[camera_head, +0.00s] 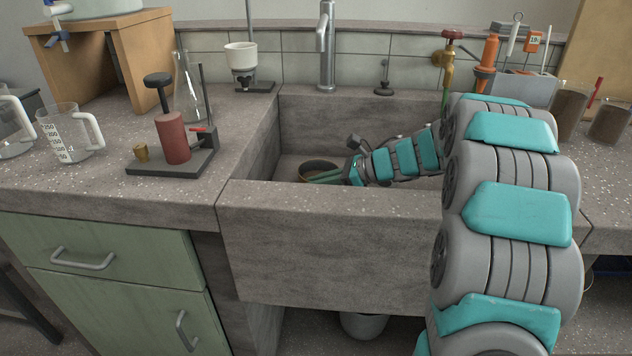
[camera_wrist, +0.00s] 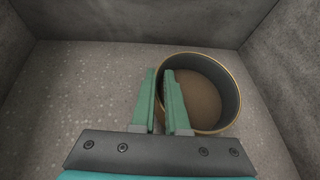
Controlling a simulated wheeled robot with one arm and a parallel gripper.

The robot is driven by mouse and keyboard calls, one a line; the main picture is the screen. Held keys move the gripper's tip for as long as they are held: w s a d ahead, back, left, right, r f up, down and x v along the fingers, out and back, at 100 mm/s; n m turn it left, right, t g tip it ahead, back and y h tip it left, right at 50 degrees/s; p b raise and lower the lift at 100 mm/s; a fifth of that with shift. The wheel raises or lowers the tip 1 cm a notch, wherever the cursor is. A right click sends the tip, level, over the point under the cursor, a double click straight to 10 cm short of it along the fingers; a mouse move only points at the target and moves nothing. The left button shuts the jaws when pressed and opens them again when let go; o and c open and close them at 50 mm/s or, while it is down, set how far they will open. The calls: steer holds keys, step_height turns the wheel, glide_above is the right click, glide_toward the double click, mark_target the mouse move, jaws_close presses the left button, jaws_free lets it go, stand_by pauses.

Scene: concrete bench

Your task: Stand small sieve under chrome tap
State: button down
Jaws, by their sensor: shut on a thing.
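The small sieve (camera_wrist: 228,73) is a round, brass-coloured ring with a brownish mesh bottom, standing upright in the stone sink. In the head view the sieve (camera_head: 318,165) shows partly, on the sink floor below the chrome tap (camera_head: 327,48). My gripper (camera_wrist: 162,75) is shut on the near left wall of the sieve, one green finger inside the ring and one outside. In the head view my gripper (camera_head: 326,177) reaches into the sink from the right. The front wall of the sink hides the lower part of the sieve there.
The sink (camera_head: 325,197) has high stone walls around my gripper. A brass tap with a red handle (camera_head: 449,62) stands at the right. The sink floor left of the sieve is clear.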

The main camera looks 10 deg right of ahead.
steer(key=shift+f, duration=0.2)
steer(key=c, duration=0.9)
jaws_free()
steer(key=b+v, duration=0.1)
steer(key=v, duration=1.1)
steer(key=shift+b, duration=0.3)
